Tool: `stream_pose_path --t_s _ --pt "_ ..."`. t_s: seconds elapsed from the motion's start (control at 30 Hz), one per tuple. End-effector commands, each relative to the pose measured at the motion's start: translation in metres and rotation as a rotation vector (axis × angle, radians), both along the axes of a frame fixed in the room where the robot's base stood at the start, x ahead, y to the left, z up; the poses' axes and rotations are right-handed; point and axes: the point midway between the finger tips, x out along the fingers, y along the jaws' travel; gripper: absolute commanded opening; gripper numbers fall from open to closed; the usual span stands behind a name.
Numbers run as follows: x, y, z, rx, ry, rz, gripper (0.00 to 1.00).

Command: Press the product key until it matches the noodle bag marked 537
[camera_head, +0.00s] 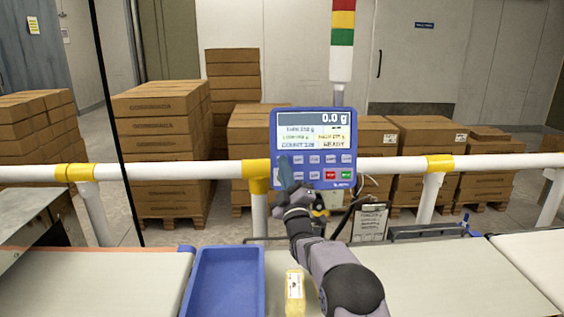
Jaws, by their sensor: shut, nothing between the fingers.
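The blue checkweigher panel (341,181) stands on the white rail. Its screen (312,135) reads 0.0 g at the top; the smaller lines, including any product number, are too small to read surely. Below the screen are two rows of keys, mostly blue, with a red one and a green one at the lower right. My gripper (286,170) is shut and empty, its tip over the left end of the keys and hiding some of them. I cannot tell whether it touches a key. A yellow bag (295,301) with a white label lies at the bottom centre; its marking is not legible.
A blue tray (190,290) sits left of the bag, between pale belt sections (470,275). The white rail (400,165) with yellow joints crosses behind. A red, yellow and green light tower (342,38) rises above the panel. Stacked cartons (160,150) stand beyond.

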Motion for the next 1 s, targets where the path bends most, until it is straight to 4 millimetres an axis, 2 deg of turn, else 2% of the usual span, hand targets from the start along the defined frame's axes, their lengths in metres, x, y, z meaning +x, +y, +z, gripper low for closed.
stream_pose_path --t_s 0.33,0.77,1.0 --pt "-0.013 0.000 0.003 0.000 -0.001 0.000 0.00" --pt "-0.016 0.000 0.004 0.000 -0.001 0.000 0.00" --pt "-0.032 0.000 0.008 0.001 -0.001 0.000 0.00"
